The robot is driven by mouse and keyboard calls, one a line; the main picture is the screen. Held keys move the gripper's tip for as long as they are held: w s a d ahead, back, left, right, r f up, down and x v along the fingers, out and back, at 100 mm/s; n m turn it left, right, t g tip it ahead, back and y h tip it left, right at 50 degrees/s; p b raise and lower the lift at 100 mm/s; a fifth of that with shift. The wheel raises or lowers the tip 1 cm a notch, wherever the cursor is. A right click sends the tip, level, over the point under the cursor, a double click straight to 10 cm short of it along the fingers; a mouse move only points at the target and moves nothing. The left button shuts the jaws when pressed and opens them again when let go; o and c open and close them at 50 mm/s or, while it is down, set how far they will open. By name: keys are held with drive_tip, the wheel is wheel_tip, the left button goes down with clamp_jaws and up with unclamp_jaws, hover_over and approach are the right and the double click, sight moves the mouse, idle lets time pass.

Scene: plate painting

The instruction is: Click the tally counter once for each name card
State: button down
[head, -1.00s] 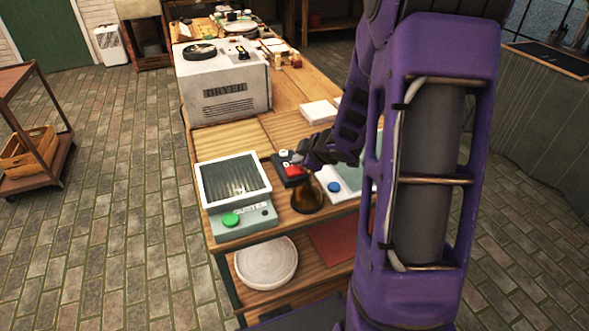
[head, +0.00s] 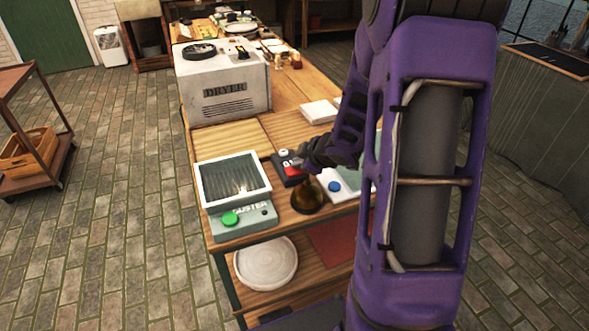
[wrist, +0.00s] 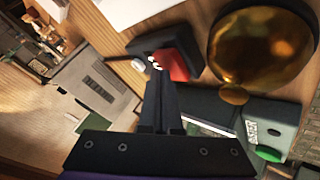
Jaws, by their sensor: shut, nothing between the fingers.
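The tally counter appears to be the small black box with a red face and a white round knob (head: 283,153) on the bench, just behind a brass dome. Its red part (wrist: 180,64) also shows in the wrist view, right at my fingertips. My gripper (wrist: 157,64) is shut and empty, its fingers pointing at the box. In the head view my gripper (head: 300,162) overlaps the box's right side. I cannot tell whether the fingers touch it. The box's number is too small to read. I cannot make out any name cards for certain.
The brass dome (head: 307,196) stands close in front of the counter. A duster unit with a green button (head: 230,219) is at the left front. A panel with a blue button (head: 335,187) is at the right. A dryer (head: 222,88) and white stacked pieces (head: 319,111) stand behind.

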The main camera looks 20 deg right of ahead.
sight(298, 171)
drive_tip(key=shift+f, duration=0.25)
idle(0.4)
drive_tip(key=shift+r+p, duration=0.85)
drive_tip(key=shift+r, duration=0.05)
wheel_tip(298, 171, up, 5)
drive_tip(key=p, duration=0.5)
drive_tip(key=shift+d, duration=0.1)
idle(0.4)
